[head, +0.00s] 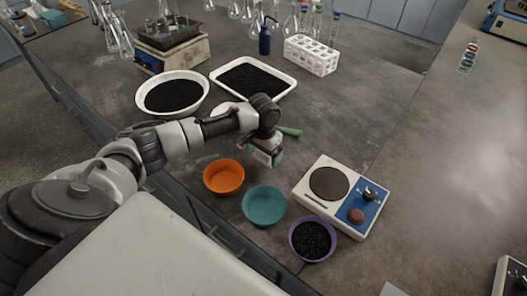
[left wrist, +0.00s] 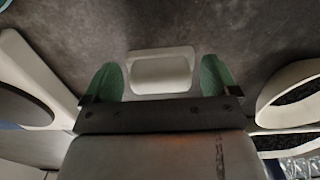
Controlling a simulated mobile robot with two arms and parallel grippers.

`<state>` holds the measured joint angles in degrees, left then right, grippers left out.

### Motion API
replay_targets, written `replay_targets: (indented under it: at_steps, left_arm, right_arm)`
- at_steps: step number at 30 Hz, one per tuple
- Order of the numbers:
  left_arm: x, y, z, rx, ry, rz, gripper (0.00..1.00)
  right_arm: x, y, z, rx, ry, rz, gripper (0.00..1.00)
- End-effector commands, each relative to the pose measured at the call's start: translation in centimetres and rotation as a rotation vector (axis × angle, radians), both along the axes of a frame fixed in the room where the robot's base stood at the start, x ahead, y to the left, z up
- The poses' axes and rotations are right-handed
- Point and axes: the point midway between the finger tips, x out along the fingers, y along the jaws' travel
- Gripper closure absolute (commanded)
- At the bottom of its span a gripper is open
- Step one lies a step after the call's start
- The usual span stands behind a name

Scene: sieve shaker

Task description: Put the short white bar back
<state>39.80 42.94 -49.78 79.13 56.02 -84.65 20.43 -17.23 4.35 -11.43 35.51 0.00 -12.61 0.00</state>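My left gripper (head: 270,157) reaches over the bench, just behind and between the orange bowl and the white stirrer in the head view. In the left wrist view its two green fingertips (left wrist: 161,80) are apart. A short white block with rounded corners, which looks like the short white bar (left wrist: 161,70), fills the gap between them. It appears to be held there. In the head view the fingers and arm largely hide it. My right gripper is in neither view.
In front stand an orange bowl (head: 223,177), a teal bowl (head: 264,205), a purple bowl of dark grains (head: 313,240) and a white-and-blue stirrer (head: 322,208). Behind are a white bowl (head: 140,97), a tray (head: 291,83) and a tube rack (head: 312,55). The bench at right is mostly clear.

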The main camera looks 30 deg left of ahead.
Motion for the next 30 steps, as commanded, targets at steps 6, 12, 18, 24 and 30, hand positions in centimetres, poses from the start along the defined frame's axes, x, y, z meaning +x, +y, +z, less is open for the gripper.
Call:
replay_targets:
  at_steps: [6, 12, 18, 24, 30]
  left_arm:
    - [0.0, 0.0, 0.1, 0.000, -0.001, 0.000, 0.11]
    - [0.1, 0.0, 2.2, -0.001, -0.004, 0.000, 0.11]
    - [0.1, 0.0, 6.5, 0.000, -0.005, -0.001, 0.11]
    - [0.1, 0.0, 10.3, 0.000, -0.004, 0.000, 0.11]
    - [0.0, 0.0, 12.1, 0.000, -0.001, 0.001, 0.11]
  right_arm:
    - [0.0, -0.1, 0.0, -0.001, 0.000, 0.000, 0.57]
    - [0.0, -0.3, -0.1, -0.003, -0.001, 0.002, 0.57]
    - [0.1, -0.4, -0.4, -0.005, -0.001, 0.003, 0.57]
    - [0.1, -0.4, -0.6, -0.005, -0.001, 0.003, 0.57]
    - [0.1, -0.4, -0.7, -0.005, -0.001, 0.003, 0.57]
